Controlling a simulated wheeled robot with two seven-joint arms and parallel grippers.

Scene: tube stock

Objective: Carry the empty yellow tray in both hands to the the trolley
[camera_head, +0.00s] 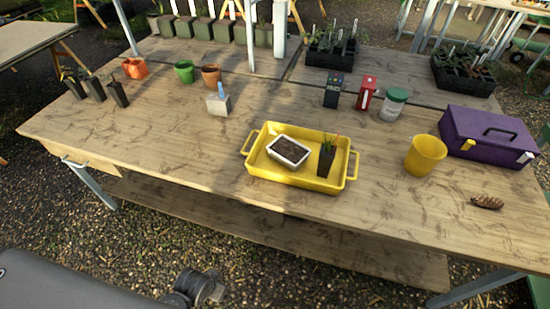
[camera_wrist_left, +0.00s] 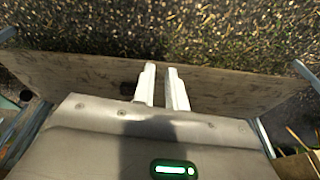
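The yellow tray (camera_head: 255,165) sits on the wooden table near its front edge, with a loop handle at each end. It is not empty: a white pot of dark soil (camera_head: 288,152) and a black pot with a seedling (camera_head: 326,160) stand in it. In the left wrist view my left gripper (camera_wrist_left: 162,70) shows two pale fingers with a narrow gap and nothing held between them. It points over the ground and a low board, away from the tray. My right gripper is not in view. I cannot make out a trolley.
On the table (camera_head: 150,150) stand a yellow pot (camera_head: 425,155), a purple toolbox (camera_head: 490,137), a pine cone (camera_head: 487,202), a lidded jar (camera_head: 393,105) and a small block (camera_head: 218,104). The tabletop left of the tray is clear. A low shelf (camera_head: 270,235) runs beneath.

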